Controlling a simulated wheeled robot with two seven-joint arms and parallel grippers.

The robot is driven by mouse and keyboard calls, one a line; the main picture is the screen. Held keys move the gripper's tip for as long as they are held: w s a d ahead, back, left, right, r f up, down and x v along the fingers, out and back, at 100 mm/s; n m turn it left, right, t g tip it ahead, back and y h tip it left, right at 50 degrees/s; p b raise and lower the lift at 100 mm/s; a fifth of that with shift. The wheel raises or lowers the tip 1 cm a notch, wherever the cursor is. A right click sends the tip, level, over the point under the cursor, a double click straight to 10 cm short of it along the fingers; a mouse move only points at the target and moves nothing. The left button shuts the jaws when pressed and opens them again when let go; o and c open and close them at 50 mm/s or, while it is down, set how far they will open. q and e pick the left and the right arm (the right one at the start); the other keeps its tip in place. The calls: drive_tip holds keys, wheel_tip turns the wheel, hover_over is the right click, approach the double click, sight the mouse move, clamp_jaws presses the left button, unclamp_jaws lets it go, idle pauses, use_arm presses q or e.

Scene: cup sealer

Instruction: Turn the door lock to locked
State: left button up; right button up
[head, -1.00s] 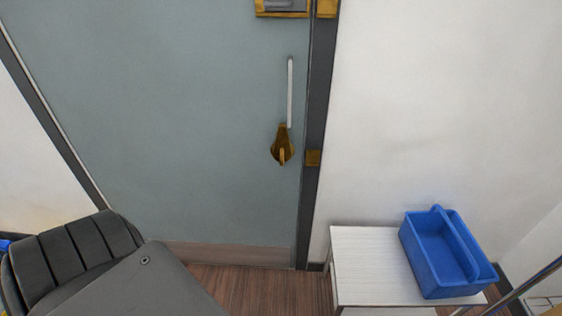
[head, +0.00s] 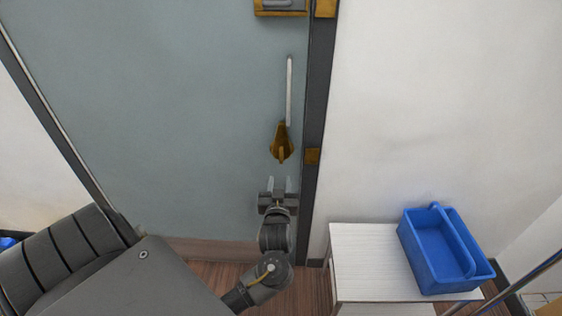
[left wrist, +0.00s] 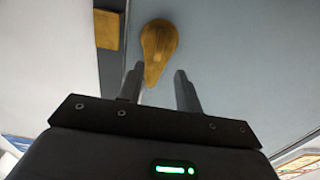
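The door lock is a brass, drop-shaped plate with a small thumb-turn (head: 282,143), on the grey-blue door (head: 180,110) near its right edge. The lock also shows in the left wrist view (left wrist: 158,45), just beyond the fingertips. My left gripper (head: 279,182) is below the lock, apart from it, with its fingers pointing up towards it. In the left wrist view its two fingers (left wrist: 157,75) are spread with nothing between them. My right gripper is in neither view.
A white pull handle (head: 289,90) rises above the lock. A brass strike plate (head: 313,156) is on the dark door frame (head: 316,190). A white table (head: 365,262) with a blue basket (head: 440,255) stands at the right. Wood floor lies below.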

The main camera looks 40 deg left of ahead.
sight(281, 161)
use_arm(q)
drive_tip(key=x, duration=0.9)
drive_tip(key=shift+w+a+p, duration=0.15)
drive_tip(key=shift+w+p, duration=0.05)
drive_tip(key=shift+p, duration=0.1)
drive_tip(key=shift+w+a, duration=0.3)
drive_tip(key=shift+w, duration=0.1)
clamp_jaws()
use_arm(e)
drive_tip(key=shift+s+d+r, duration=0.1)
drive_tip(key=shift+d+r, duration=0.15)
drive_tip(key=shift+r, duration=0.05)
